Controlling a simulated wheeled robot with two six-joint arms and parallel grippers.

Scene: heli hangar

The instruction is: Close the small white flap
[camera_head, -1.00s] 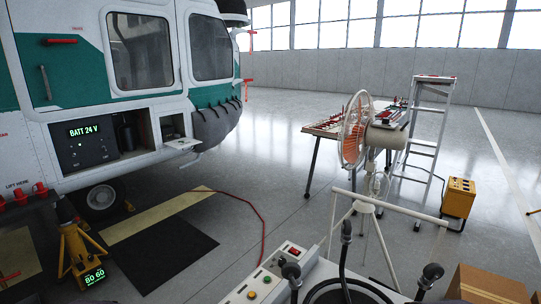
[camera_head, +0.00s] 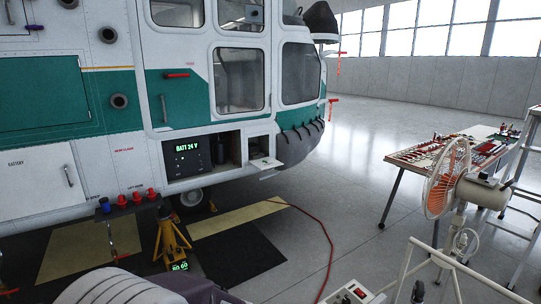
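The small white flap (camera_head: 266,164) is on the lower side of the white and green helicopter (camera_head: 105,85), near the nose. It stands open, sticking outward from the lower edge of a small square opening (camera_head: 258,146). To the left of this opening is a larger open bay with a dark panel that reads BATT 24 V (camera_head: 187,158). Neither of my grippers shows in the head view, and nothing is touching the flap.
A yellow jack (camera_head: 171,240) stands under the helicopter, left of the flap. A red cable (camera_head: 328,250) lies on the floor. A fan (camera_head: 452,185) and a tool table (camera_head: 440,155) stand at the right. Floor between is mostly clear.

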